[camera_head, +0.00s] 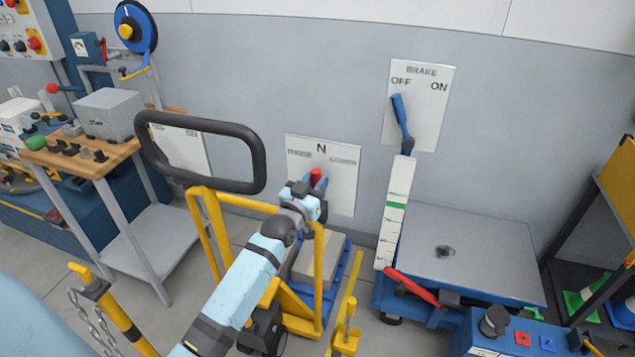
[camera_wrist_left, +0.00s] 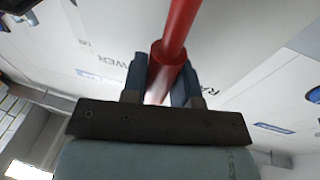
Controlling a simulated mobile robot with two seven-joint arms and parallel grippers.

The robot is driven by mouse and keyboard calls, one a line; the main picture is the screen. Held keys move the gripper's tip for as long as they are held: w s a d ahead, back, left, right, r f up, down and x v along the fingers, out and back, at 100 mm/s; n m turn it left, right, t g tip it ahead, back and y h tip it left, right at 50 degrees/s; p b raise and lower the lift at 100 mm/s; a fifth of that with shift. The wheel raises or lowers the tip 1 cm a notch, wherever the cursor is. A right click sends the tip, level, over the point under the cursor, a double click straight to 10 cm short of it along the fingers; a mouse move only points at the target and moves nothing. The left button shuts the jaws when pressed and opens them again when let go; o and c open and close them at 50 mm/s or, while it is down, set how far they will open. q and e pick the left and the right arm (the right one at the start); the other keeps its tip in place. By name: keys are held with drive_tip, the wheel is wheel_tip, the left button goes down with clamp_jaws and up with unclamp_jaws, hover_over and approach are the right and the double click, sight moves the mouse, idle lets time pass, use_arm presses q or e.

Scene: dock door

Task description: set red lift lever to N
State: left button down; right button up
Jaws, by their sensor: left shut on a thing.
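The red lift lever (camera_head: 316,174) stands in front of a white wall plate (camera_head: 343,185) marked N at the top centre, LOWER at the right and a partly blurred word at the left. Its red end shows just below the N. My left gripper (camera_head: 311,185) is shut around the lever. In the left wrist view, the red lever (camera_wrist_left: 176,35) passes between the two blue fingers of my left gripper (camera_wrist_left: 161,80). The gripper hides the lever's base in the head view, so its exact angle is hard to tell. My right gripper is not in view.
A yellow cart (camera_head: 207,230) with a black handle loop (camera_head: 258,160) stands close to my left arm. A blue brake lever (camera_head: 400,115) on its own plate is to the right, above a grey lift table (camera_head: 470,255). A wooden-topped bench (camera_head: 112,158) is left.

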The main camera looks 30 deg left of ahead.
use_arm(q)
drive_tip(key=c, duration=0.9)
unclamp_jaws()
drive_tip(key=shift+c, duration=0.2)
drive_tip(key=shift+o, duration=0.3)
drive_tip(key=shift+s, duration=0.1)
drive_tip(key=s+f, duration=0.2)
drive_tip(key=s, duration=1.1)
drive_tip(key=shift+s+d, duration=0.25)
drive_tip(key=shift+d, duration=0.15)
